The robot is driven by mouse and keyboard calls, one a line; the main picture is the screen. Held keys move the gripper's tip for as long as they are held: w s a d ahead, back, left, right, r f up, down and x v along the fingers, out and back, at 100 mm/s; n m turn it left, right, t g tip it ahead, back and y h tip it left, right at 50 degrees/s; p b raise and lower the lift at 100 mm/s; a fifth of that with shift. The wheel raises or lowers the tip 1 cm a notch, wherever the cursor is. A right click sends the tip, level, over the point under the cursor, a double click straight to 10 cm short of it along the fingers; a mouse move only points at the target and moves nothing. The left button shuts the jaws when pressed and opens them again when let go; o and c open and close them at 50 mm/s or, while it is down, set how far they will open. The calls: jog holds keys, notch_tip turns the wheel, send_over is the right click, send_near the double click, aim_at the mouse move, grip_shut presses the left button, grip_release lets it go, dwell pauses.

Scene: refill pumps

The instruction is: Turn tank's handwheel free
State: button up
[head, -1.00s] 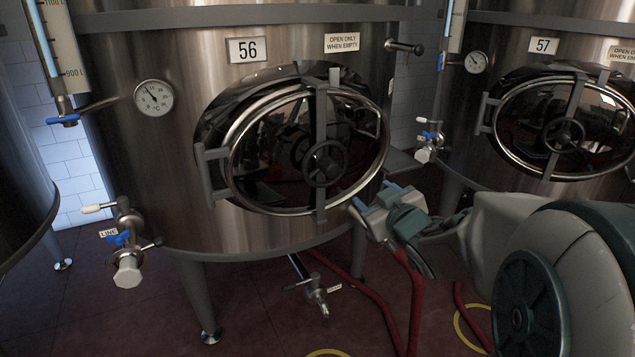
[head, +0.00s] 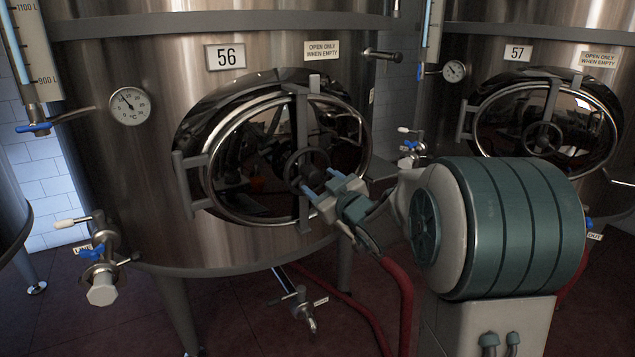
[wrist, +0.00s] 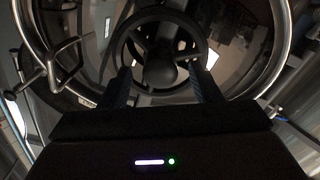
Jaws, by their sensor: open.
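Tank 56 (head: 150,190) is a steel tank with an oval hatch door (head: 240,180) on its front. A dark handwheel (head: 291,168) with a central hub sits on the bar across the door. In the wrist view the handwheel (wrist: 160,62) is straight ahead, its rim close to the fingertips. My gripper (head: 320,182) is open, with blue-tipped fingers at the lower right of the handwheel. In the wrist view the two fingers (wrist: 158,84) are spread toward the wheel's lower rim. Whether they touch it I cannot tell.
Tank 57 (head: 445,110) stands to the right with a similar hatch. A sampling valve (head: 100,265) juts out at tank 56's lower left, and an outlet valve (head: 303,305) is below the hatch. Red hoses (head: 400,290) run over the floor. A sign (head: 322,49) reads "open only when empty".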

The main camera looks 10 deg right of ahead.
jog(key=shift+x, duration=1.15)
grip_shut()
